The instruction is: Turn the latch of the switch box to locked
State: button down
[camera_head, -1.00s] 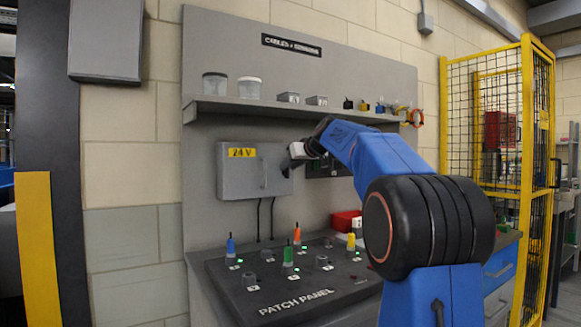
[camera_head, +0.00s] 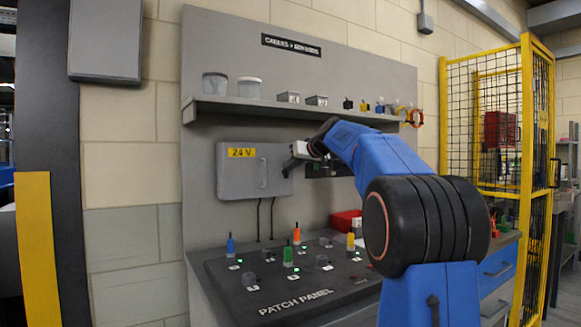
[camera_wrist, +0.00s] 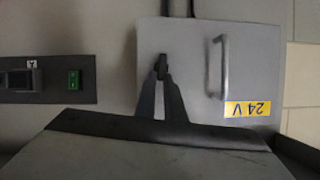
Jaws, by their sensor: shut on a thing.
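The switch box (camera_head: 236,180) is a grey wall box with a yellow 24 V label (camera_head: 242,152) and a door handle (camera_head: 263,173). In the wrist view the box (camera_wrist: 195,60) appears upside down, with its handle (camera_wrist: 222,66) right of my fingers. The latch (camera_wrist: 162,58) is a small dark piece on the box door, on the side away from the label. My gripper (camera_wrist: 161,74) is shut on the latch, its two fingers meeting around it. In the head view my gripper (camera_head: 289,167) reaches the box's right edge and hides the latch. The latch's exact angle is hard to tell.
A dark panel (camera_wrist: 50,94) with a green switch (camera_wrist: 74,78) sits beside the box. Above is a shelf (camera_head: 250,109) with jars and small parts. Below is the patch panel (camera_head: 300,290) with several coloured plugs. A red bin (camera_head: 345,220) stands near my arm.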

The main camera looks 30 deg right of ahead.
jog(key=shift+d+f+m+t+y, duration=0.5)
jog(key=shift+m+y, duration=0.55)
jog(key=shift+m, duration=1)
jog(key=shift+d+f+m+t+y, duration=0.45)
jog(key=shift+m+y, duration=0.55)
jog(key=shift+m, duration=1.1)
jog(key=shift+d+f+m+t+y, duration=0.5)
jog(key=shift+m+y, duration=0.55)
jog(key=shift+m, duration=1)
jog(key=shift+a+f, duration=0.1)
jog(key=shift+w, duration=0.1)
jog(key=c, duration=1.8)
grip_release()
jog(key=shift+c, duration=0.2)
